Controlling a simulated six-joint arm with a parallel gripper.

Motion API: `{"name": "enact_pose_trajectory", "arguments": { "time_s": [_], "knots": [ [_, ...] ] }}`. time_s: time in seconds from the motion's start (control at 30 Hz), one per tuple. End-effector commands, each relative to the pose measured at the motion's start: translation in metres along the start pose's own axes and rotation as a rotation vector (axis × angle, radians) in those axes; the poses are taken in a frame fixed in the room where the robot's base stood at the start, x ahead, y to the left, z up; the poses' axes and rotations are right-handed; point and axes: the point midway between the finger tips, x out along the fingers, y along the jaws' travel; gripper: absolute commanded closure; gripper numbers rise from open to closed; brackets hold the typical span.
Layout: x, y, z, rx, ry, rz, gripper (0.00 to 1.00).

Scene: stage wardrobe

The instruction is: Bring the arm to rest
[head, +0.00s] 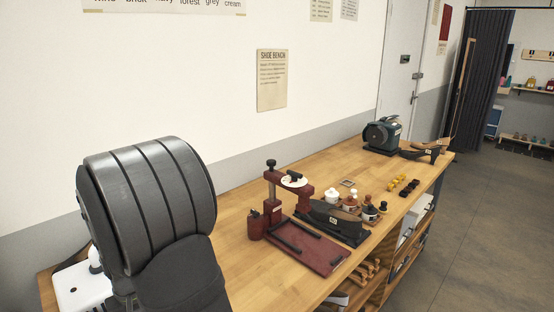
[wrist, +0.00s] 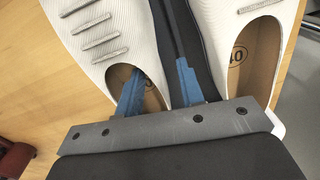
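My gripper (wrist: 158,66) shows in the wrist view as two blue fingers standing apart on a grey plate. The left finger overlaps the opening of the left white shoe (wrist: 92,28); the right finger is over the dark strip (wrist: 168,30) between the shoes. The right white shoe (wrist: 249,12) has "40" on its tan insole. Whether a finger touches a shoe I cannot tell. In the head view my arm's dark links fill the lower left, and my gripper is hidden.
The wooden bench (head: 235,208) holds a red press stand (head: 273,190), a red tray (head: 325,258), a dark shoe-shaped item (head: 335,218), several small jars (head: 370,210) and a green machine (head: 383,133). A red object (wrist: 14,158) shows in the wrist view's lower left.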

Motion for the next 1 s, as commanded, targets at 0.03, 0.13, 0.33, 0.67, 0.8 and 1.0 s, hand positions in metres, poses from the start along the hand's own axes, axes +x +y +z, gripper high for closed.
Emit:
{"name": "enact_pose_trajectory", "arguments": {
  "time_s": [0.03,0.13,0.33,0.67,0.8,1.0],
  "knots": [
    [-0.002,0.0,-0.001,0.0,0.002,0.0,0.65],
    [-0.002,0.0,0.0,0.0,0.002,0.0,0.65],
    [-0.004,0.0,-0.001,0.0,0.002,0.0,0.65],
    [-0.046,0.0,-0.002,0.001,0.007,-0.001,0.65],
    [-0.075,0.0,-0.002,0.001,0.007,0.0,0.65],
    [-0.115,0.0,-0.001,0.001,0.006,0.0,0.65]
  ]
}}
